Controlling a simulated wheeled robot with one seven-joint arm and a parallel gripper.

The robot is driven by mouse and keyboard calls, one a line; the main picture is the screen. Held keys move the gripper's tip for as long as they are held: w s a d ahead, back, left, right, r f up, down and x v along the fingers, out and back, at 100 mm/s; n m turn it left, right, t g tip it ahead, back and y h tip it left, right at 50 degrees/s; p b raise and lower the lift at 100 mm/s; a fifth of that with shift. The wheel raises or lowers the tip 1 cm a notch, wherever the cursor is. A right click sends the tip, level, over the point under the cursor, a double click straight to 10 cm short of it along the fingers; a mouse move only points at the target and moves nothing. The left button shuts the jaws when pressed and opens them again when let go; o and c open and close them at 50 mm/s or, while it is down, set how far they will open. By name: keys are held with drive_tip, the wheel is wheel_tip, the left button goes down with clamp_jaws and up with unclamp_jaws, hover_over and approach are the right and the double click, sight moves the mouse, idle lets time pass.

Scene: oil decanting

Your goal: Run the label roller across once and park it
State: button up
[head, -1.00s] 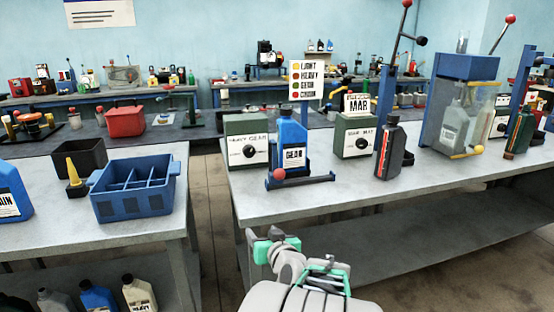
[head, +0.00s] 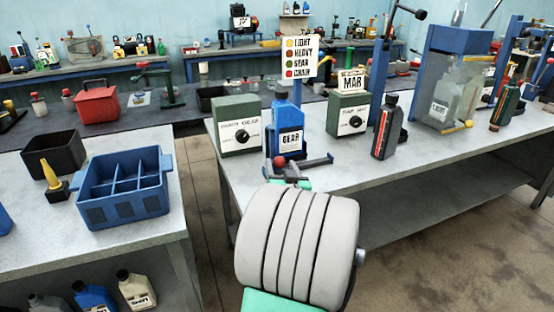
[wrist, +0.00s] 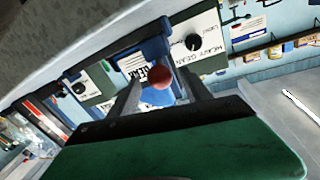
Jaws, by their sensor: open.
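The label roller (head: 316,162) stands at the front of the right bench, with a dark bar and a red ball knob (head: 280,161). A blue GEAR bottle (head: 290,124) stands upright right behind it, its white label facing me. My gripper (head: 288,182) is at the bench's front edge, just below and in front of the knob, and largely hidden by my own arm. In the wrist view the knob (wrist: 161,79) shows between the two open fingers (wrist: 160,92). I cannot tell whether the fingers touch it.
Green dial boxes (head: 239,127) (head: 347,117) flank the bottle. A dark bottle (head: 385,128) and a clear-fronted blue station (head: 458,80) stand to the right. On the left bench are a blue divided crate (head: 125,205) and a black bin (head: 54,152). A gap separates the benches.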

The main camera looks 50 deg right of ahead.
sight(274, 152)
drive_tip(key=shift+x, duration=1.4)
drive_tip(key=shift+c, duration=0.6)
clamp_jaws()
